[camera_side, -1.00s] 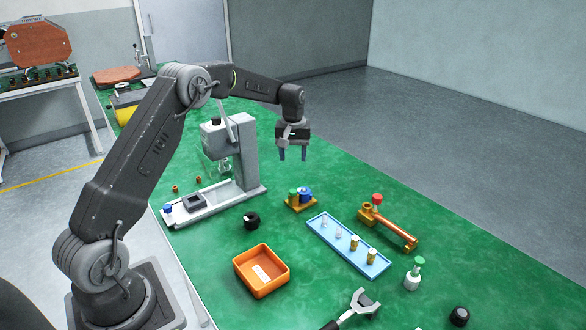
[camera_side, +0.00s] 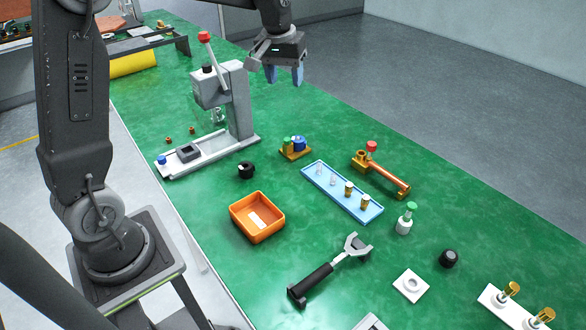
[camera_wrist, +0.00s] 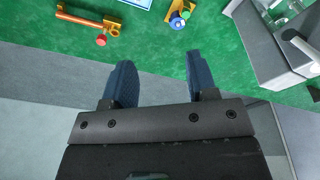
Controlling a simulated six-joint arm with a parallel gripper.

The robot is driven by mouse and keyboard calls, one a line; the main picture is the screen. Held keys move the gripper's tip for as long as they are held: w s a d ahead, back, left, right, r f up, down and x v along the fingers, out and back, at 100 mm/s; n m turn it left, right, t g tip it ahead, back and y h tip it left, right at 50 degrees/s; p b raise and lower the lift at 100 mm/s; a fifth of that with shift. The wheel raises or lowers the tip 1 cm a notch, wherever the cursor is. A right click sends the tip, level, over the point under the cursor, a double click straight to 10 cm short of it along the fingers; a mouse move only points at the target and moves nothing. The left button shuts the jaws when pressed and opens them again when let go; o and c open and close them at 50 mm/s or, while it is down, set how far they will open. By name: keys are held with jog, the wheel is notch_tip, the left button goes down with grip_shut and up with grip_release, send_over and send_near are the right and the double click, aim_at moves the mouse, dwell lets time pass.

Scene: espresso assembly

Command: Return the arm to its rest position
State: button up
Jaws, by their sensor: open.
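My gripper (camera_side: 284,76) hangs high above the far part of the green table in the side view, to the right of the grey espresso machine (camera_side: 238,100). Its two blue fingers are apart with nothing between them, and they also show in the wrist view (camera_wrist: 160,84). My arm stands raised at the left of the side view, and its upper part runs out of the frame. In the wrist view, part of a grey machine (camera_wrist: 262,45) shows at the right.
On the green table (camera_side: 330,135) are an orange bin (camera_side: 240,222), a blue tray (camera_side: 318,180) with small pieces, a copper-coloured tool (camera_side: 390,180), a black-handled portafilter (camera_side: 318,280), a black cap (camera_side: 448,258) and a white plate (camera_side: 400,292). The air around my gripper is clear.

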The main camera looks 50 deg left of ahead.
jog(key=s+d+r+m+t, duration=0.1)
jog(key=s+d+r+m, duration=0.1)
jog(key=s+d, duration=0.3)
jog(key=s+d+r+m+t, duration=0.1)
jog(key=s+d+r, duration=0.2)
jog(key=s, duration=0.5)
jog(key=s+d+f+m, duration=0.1)
jog(key=s+d+f, duration=0.1)
jog(key=s, duration=0.4)
jog(key=s+d+f+m+t, duration=0.1)
jog(key=s+m, duration=0.1)
jog(key=s, duration=0.3)
jog(key=shift+s+d+f+t+h, duration=0.3)
jog(key=shift+s+d+f, duration=0.05)
jog(key=shift+d, duration=0.05)
